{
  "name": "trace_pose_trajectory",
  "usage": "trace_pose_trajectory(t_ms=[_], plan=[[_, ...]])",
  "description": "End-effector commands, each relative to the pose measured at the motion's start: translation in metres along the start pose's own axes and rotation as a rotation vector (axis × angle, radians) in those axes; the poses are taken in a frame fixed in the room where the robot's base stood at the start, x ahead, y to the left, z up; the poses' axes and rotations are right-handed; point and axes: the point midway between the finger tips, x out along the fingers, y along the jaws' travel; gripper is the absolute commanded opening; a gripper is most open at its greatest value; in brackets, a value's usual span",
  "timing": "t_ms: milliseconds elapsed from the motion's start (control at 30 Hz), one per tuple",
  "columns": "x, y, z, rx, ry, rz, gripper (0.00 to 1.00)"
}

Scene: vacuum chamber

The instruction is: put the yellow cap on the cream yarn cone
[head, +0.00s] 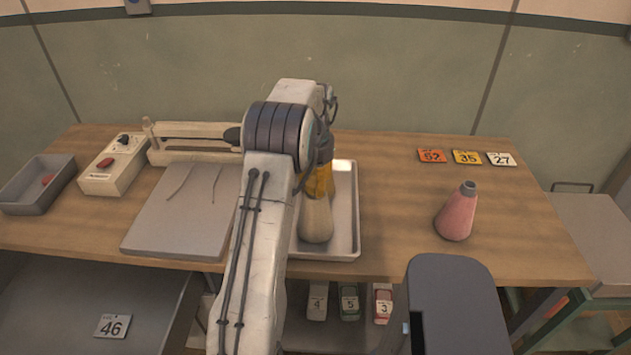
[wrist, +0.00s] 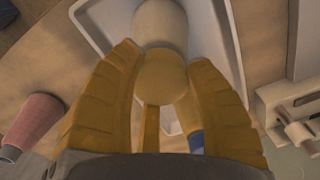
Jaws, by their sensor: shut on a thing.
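The cream yarn cone (head: 316,222) stands in the metal tray, partly behind my arm in the head view. Its pale body also shows at the top of the wrist view (wrist: 160,24). My gripper (head: 320,182) has yellow ribbed fingers, which show on both sides in the wrist view (wrist: 165,95). They are shut on a rounded dull-yellow thing, which looks like the yellow cap (wrist: 166,77). The cap is at the cone's upper end and overlaps it in the picture. I cannot tell whether it is seated or just above. In the head view the fingers and arm hide the cap.
The tray (head: 351,222) lies on the wooden table. A pink cone (head: 457,212) stands to the right, with number cards (head: 466,157) behind it. A grey board (head: 180,218), a control box (head: 113,166) and a grey bin (head: 38,187) are left.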

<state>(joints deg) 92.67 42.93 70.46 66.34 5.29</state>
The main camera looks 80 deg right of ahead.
Motion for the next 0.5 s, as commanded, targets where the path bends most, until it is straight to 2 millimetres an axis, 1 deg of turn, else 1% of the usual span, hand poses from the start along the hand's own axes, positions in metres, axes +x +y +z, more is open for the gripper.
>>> trace_pose_trajectory(t_ms=[167,200,400,500], plan=[[0.0072,0.0000,0.0003,0.000,-0.001,0.000,0.32],[0.0065,0.0000,0.0002,0.000,-0.001,0.000,0.51],[0.0059,0.0000,0.0002,0.000,-0.001,0.000,0.68],[0.0058,0.0000,0.0002,0.000,0.000,0.000,0.75]])
